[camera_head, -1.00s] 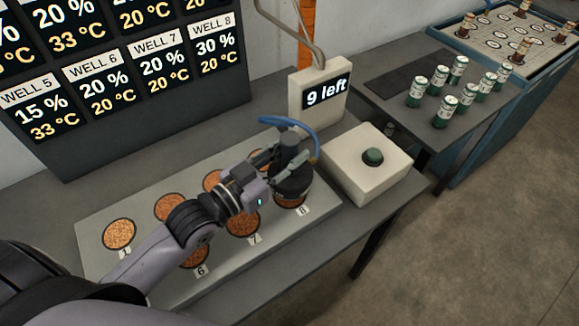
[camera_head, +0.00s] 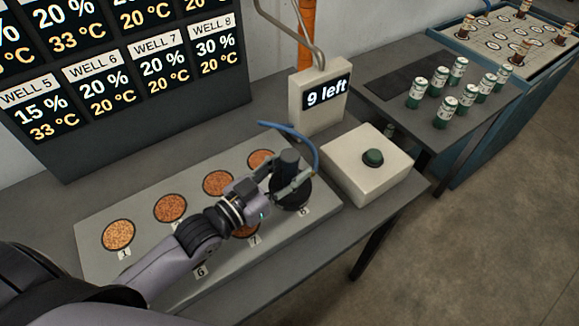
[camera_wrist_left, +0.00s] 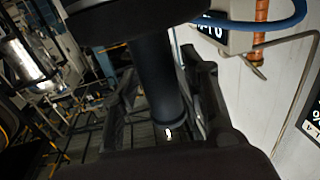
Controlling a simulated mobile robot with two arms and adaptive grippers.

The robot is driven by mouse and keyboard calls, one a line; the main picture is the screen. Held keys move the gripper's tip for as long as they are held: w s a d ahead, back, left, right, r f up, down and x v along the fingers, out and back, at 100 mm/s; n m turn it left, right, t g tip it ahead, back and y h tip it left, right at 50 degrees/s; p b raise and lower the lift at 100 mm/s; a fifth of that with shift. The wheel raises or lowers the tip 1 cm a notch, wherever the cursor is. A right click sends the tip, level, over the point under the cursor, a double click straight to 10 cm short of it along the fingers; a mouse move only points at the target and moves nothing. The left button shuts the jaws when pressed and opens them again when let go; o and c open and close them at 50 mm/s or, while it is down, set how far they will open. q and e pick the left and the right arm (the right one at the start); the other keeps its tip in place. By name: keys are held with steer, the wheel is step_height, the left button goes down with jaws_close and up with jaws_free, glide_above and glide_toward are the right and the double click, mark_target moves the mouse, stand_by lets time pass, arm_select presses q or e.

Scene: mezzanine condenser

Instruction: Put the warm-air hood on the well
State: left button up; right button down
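The warm-air hood (camera_head: 291,191) is a dark round cap with an upright black handle and a blue hose (camera_head: 312,150). It stands upright at the well marked 8 at the right end of the grey well plate (camera_head: 100,261) and covers that well. Whether its rim touches the plate I cannot tell. My left gripper (camera_head: 289,180) has its fingers on both sides of the handle and is shut on it. The left wrist view shows the dark handle (camera_wrist_left: 156,75) between the fingers. My arm hides part of the front row of wells. My right gripper is not in view.
A white box with a green button (camera_head: 373,158) stands right of the plate. A "9 left" display (camera_head: 322,97) is behind. A board of well readings (camera_head: 120,80) stands at the back left. Several green-and-white cans (camera_head: 441,80) stand on the right table.

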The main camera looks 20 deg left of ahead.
arm_select(q)
steer(key=shift+o, duration=0.3)
steer(key=shift+r, duration=0.1)
steer(key=shift+r, duration=0.15)
steer(key=b+v, duration=0.1)
steer(key=v, duration=1.1)
steer(key=shift+b, duration=0.35)
